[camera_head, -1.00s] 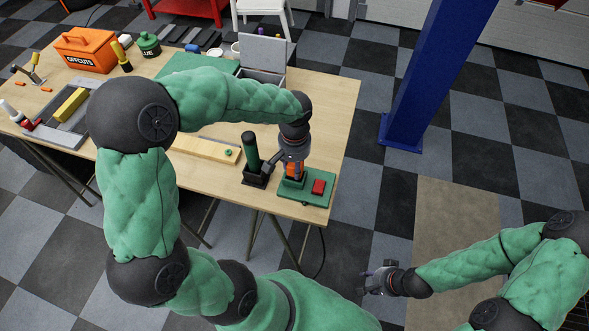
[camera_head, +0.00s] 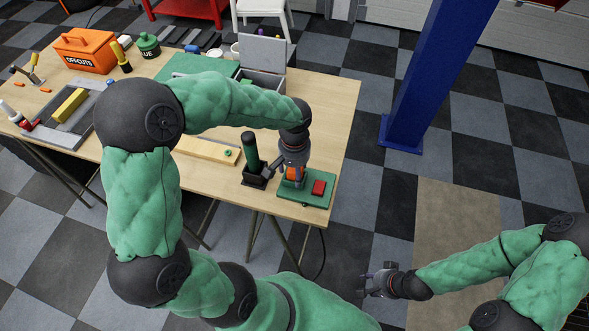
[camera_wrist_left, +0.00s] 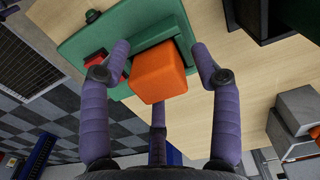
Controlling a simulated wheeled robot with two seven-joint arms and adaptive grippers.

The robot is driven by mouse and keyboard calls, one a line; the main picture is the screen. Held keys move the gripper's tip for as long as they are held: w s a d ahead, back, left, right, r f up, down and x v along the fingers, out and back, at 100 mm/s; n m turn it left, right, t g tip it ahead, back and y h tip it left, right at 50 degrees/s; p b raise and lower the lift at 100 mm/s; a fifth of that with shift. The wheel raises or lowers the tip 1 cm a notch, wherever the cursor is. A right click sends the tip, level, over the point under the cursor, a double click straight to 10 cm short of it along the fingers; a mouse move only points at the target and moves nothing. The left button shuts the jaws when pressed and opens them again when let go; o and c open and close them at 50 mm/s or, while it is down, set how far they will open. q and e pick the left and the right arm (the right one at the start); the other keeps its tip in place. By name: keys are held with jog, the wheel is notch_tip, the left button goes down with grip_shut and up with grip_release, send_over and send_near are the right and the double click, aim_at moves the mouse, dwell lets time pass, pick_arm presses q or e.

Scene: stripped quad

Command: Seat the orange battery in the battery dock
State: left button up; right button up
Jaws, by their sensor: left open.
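The orange battery (camera_head: 291,174) stands at the left part of the green dock board (camera_head: 317,198) near the table's front right corner. In the left wrist view the battery (camera_wrist_left: 160,72) is a plain orange block set against the dock's raised dark green walls (camera_wrist_left: 150,45). How deep it sits is hidden. My left gripper (camera_head: 290,168) is directly over it. In the wrist view its purple fingers are spread around the battery, with visible gaps at both sides. My right gripper (camera_head: 368,283) hangs away from the table over the floor; its jaw state is too small to tell.
A red block (camera_head: 318,187) sits on the board right of the battery. A dark green cylinder (camera_head: 250,147) stands in a black holder (camera_head: 255,178) just left of my left gripper. A grey box (camera_head: 262,78) stands behind. Bare table lies right of the arm.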

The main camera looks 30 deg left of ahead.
pick_arm(q)
notch_tip(320, 180, up, 12)
jog(key=p, duration=0.2)
jog(key=shift+r+p, duration=0.2)
jog(key=shift+p, duration=0.2)
pick_arm(e)
notch_tip(320, 180, up, 3)
